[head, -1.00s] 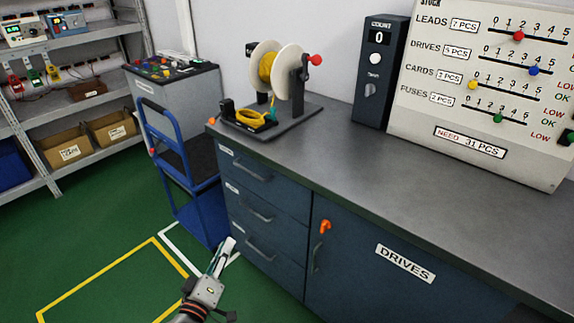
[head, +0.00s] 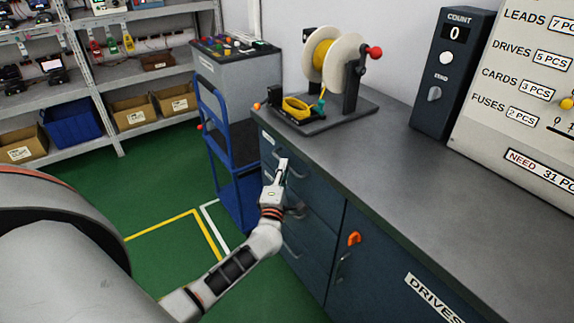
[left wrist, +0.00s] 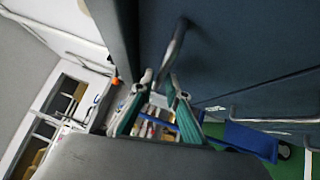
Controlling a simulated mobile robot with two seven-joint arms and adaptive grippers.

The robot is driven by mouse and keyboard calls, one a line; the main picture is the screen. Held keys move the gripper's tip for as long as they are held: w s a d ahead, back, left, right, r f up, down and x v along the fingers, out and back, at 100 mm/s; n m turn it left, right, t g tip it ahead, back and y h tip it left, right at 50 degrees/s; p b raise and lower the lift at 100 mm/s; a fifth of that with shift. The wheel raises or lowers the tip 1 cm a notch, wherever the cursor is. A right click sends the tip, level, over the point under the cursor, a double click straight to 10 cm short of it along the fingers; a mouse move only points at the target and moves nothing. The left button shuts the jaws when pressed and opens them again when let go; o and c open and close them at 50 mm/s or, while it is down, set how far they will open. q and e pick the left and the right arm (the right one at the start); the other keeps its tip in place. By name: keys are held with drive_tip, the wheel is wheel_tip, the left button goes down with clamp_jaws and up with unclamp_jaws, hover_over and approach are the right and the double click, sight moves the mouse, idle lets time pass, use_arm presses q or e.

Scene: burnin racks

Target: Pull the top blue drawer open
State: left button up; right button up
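The top blue drawer (head: 307,187) is the uppermost in the stack at the left end of the grey-topped bench, and it looks closed. Its metal bar handle (head: 296,174) is partly hidden by my left gripper (head: 283,168), which is right in front of it. In the left wrist view the handle (left wrist: 176,42) runs down from the drawer front (left wrist: 240,40) to between the tips of my left gripper (left wrist: 161,78). The two fingers stand apart, with the bar between or just beyond their tips; contact cannot be told. My right gripper is not in view.
A blue cart (head: 238,178) stands left of the drawers. A spool stand (head: 335,112) sits on the bench (head: 400,170) above them. An orange latch (head: 354,239) is on the cupboard door to the right. Green floor is free in front.

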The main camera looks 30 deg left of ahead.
use_arm(q)
drive_tip(key=shift+x, duration=1.2)
clamp_jaws()
